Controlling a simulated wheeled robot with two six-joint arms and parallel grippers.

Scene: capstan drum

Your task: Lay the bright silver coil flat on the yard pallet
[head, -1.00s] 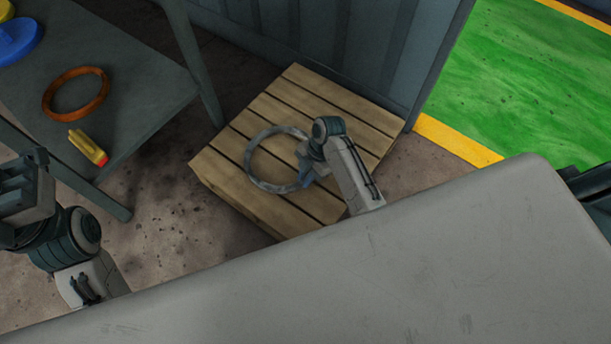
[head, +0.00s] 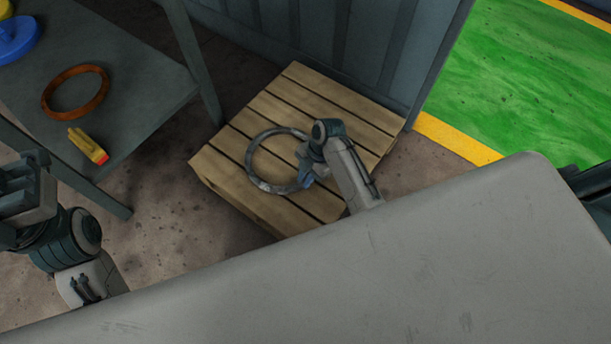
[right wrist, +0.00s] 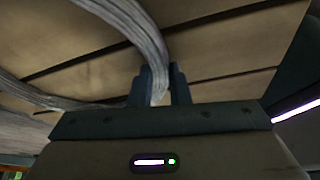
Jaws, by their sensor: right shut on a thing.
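The silver coil (head: 250,166) is a grey ring over the wooden yard pallet (head: 228,186) in the head view. It looks roughly level with the slats; I cannot tell whether it touches them all round. My right gripper (head: 304,178) is at the coil's right side, its fingers partly hidden by the wrist. In the right wrist view the gripper (right wrist: 163,88) is shut on a strand of the coil (right wrist: 140,30), with pallet slats beyond. My left gripper (head: 22,190) is at the left edge, away from the coil; its fingertips cannot be made out.
A dark table (head: 140,75) at upper left holds a copper-brown ring (head: 76,108), a yellow-and-red tool (head: 88,146) and a blue round thing (head: 14,40). A corrugated wall (head: 310,35) stands behind the pallet. Green floor (head: 545,80) lies to the right.

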